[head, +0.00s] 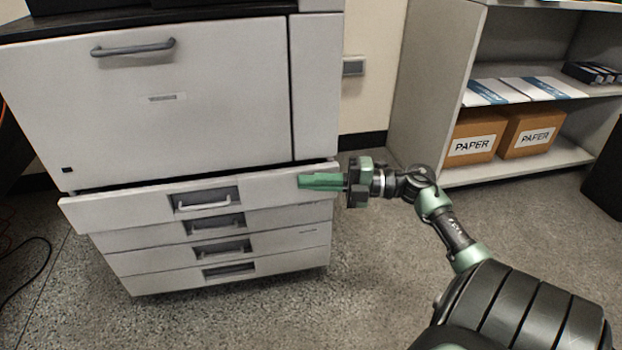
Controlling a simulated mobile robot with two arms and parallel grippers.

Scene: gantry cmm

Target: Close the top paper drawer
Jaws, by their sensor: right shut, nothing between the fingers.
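The top paper drawer (130,208) is the uppermost of several drawers at the bottom of a large white printer (150,105). Its front stands out a little from the drawers below, so it is partly open. Its recessed handle (205,204) is near the middle of the front. My right gripper (302,182) is shut and empty, with its green fingers at the right end of the drawer front. I cannot tell whether the fingertips touch it. My left gripper is not in view.
The lower drawers (285,238) look flush with each other. A grey shelf unit (418,90) at the right holds two boxes marked PAPER (474,137). Cables (35,270) lie on the floor at the far left. The carpet in front of the printer is clear.

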